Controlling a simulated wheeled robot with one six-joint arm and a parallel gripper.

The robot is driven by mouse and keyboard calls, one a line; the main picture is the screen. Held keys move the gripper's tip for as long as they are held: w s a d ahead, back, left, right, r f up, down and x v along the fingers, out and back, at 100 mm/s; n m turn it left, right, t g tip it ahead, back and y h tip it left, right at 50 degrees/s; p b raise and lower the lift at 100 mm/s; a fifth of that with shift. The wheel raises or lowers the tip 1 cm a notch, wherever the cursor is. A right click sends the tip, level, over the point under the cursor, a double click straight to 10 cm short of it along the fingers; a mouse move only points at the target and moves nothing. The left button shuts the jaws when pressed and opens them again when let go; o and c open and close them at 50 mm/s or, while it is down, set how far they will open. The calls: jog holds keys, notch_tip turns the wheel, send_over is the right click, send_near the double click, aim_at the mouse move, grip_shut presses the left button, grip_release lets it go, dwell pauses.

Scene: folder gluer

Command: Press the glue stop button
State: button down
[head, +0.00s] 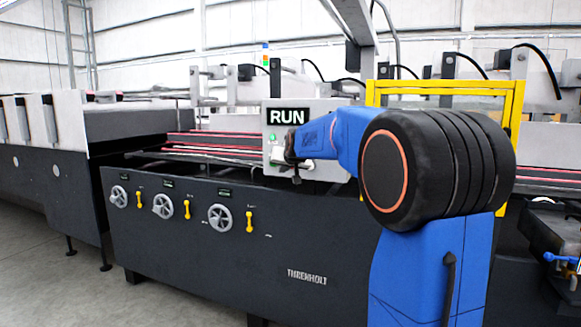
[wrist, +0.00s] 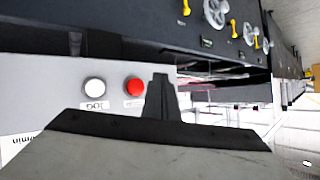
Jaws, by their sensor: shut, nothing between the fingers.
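A light grey control box (head: 312,106) with a RUN display (head: 288,116) stands on the dark machine in the head view. The wrist view shows its panel (wrist: 50,82) turned over, with a red button (wrist: 134,86) and a white button (wrist: 94,91). The label by the red button is too small to read, so I cannot confirm which is glue stop. My gripper (wrist: 160,77) is shut and empty, its fingertips just right of the red button in the wrist view. I cannot tell its distance from the panel. In the head view my arm hides part of the box.
A green light (head: 273,137) shows on the box. The dark machine front (head: 170,245) carries handwheels (head: 220,217) and yellow levers (head: 249,221). A yellow frame (head: 440,86) stands right of the box. Open grey floor (head: 50,270) lies at the left.

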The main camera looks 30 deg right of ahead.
jog(key=shift+w+d, duration=0.75)
jog(key=shift+d, duration=0.2)
jog(key=shift+w+d, duration=0.7)
jog(key=shift+d, duration=0.25)
dwell(0.8)
jog(key=shift+w+d, duration=0.3)
jog(key=shift+w+d, duration=0.3)
jog(key=shift+d, duration=0.1)
dwell(1.0)
dwell(0.3)
jog(key=shift+s+a, duration=0.6)
jog(key=shift+a, duration=0.1)
jog(key=shift+s+a, duration=0.8)
jog(key=shift+a, duration=0.2)
jog(key=shift+s+a, duration=0.75)
jog(key=shift+a, duration=0.25)
